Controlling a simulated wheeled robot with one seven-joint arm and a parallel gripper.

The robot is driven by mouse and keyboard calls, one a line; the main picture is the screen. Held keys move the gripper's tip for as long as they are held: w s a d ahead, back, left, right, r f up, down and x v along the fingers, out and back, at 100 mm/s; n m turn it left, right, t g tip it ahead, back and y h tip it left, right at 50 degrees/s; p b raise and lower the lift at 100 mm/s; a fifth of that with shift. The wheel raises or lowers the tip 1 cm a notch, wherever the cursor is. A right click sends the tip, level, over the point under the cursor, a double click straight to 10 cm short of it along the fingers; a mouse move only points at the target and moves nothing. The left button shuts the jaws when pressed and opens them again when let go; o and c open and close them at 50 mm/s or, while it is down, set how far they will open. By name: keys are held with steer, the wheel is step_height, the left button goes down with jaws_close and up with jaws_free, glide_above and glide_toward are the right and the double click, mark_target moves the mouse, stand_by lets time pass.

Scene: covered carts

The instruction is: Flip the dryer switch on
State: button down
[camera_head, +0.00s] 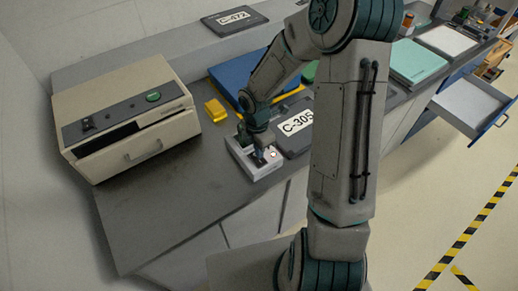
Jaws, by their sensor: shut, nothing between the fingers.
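A small light grey box (247,166) lies on the dark counter, with dark parts and a small red-and-white spot (273,154) on its top. My gripper (260,158) points down over this box, close to its top or touching it; I cannot tell which. The fingers are small and shut, with nothing seen between them. They partly hide the box top, so a switch lever and its position cannot be made out. A beige machine (140,135) with a dark sloped panel, a green button (153,97) and a front handle stands to the left.
A plate marked C-305 (298,123) is right of the box. A blue folder-like item (235,76) lies behind. An open drawer (473,103) juts out at far right. The counter's front left is clear.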

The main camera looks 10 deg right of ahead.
mark_target(263, 163)
step_height(263, 163, up, 13)
steer(key=s+p, duration=0.1)
steer(key=p, duration=0.1)
steer(key=shift+s+d, duration=0.25)
stand_by(0.5)
steer(key=s+r+m+t+b, duration=0.1)
steer(key=s+r+m+t, duration=0.1)
steer(key=s+r+m, duration=0.4)
steer(key=s+d+r+m+t, duration=0.1)
steer(key=s+r+m, duration=0.5)
steer(key=m, duration=1)
steer(key=s+t, duration=0.1)
steer(key=s, duration=0.1)
steer(key=shift+s+d+r+t+b, duration=0.2)
steer(key=shift+s+r+t+b, duration=0.1)
steer(key=shift+s+b, duration=0.1)
steer(key=shift+a, duration=0.1)
